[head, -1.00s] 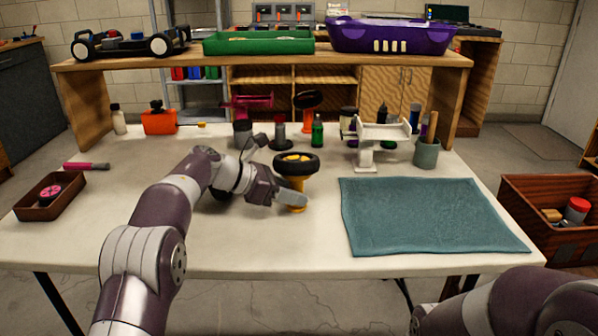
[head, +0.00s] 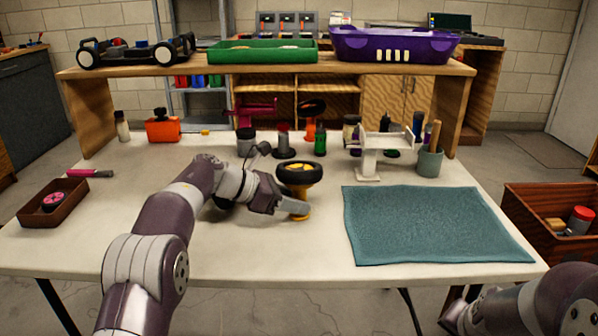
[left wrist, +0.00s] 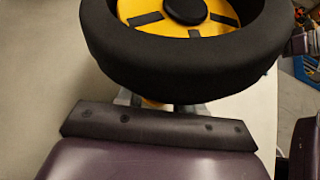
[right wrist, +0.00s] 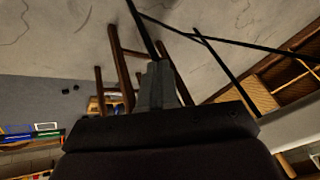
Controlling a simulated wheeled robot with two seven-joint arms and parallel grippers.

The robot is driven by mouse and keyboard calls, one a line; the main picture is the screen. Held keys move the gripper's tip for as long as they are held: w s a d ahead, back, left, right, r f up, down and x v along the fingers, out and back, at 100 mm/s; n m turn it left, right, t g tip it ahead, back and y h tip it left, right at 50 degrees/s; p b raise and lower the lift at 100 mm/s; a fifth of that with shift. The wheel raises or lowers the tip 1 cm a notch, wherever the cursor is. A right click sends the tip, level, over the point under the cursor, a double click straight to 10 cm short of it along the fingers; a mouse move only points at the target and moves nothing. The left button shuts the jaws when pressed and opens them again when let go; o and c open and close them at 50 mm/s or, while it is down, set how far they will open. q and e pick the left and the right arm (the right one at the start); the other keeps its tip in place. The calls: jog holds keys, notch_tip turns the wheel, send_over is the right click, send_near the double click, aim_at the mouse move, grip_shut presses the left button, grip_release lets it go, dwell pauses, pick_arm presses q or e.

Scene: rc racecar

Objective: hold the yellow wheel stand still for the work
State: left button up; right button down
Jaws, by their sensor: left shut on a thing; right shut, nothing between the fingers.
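The yellow wheel stand (head: 299,189) stands upright on the white table, left of the teal mat. A black-tyred wheel (head: 298,174) with a yellow hub lies flat on top of it. My left gripper (head: 296,206) is shut on the stand's stem, below the wheel, coming from the left. In the left wrist view the wheel (left wrist: 185,60) fills the top and hides most of the stand and the fingertips. My right gripper (right wrist: 157,85) is shut and empty over the floor in the right wrist view; in the head view only part of its arm shows at bottom right.
The teal mat (head: 430,226) lies flat and empty on the right. A white stand (head: 370,160), a tool cup (head: 429,163) and several bottles stand behind. A brown tray (head: 70,206) holding a pink-hubbed wheel is at the far left. The table front is clear.

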jog(key=d+r+m+t+h, duration=0.1)
jog(key=d+r+m+h, duration=0.3)
jog(key=d, duration=0.6)
jog(key=d+r+m+t+h, duration=0.15)
jog(key=d+r+m, duration=0.25)
jog(key=d+m, duration=0.45)
jog(key=w+a+r+n+t+h, duration=0.1)
jog(key=w+r+n+h, duration=0.15)
jog(key=w+r, duration=0.6)
jog(key=w+a+r+n+h, duration=0.2)
jog(key=w+r+h, duration=0.1)
jog(key=w+r, duration=0.5)
jog(key=w+a+r+n+y, duration=0.2)
jog(key=a+r+n, duration=0.1)
jog(key=a, duration=0.6)
jog(key=w+a+r+n+y, duration=0.1)
jog(key=w+a+r+n, duration=0.2)
jog(key=a, duration=0.7)
jog(key=s+a+n+y, duration=0.2)
jog(key=a+n+y, duration=0.1)
jog(key=a, duration=0.5)
jog(key=s+a+n+g+y, duration=0.1)
jog(key=s+a+n+y, duration=0.1)
jog(key=a, duration=0.7)
jog(key=s+a+r+n+y, duration=0.1)
jog(key=a+n+y, duration=0.3)
jog(key=a, duration=0.5)
jog(key=shift+s+a+n, duration=0.25)
jog(key=shift+s+n, duration=0.25)
jog(key=shift+n, duration=0.6)
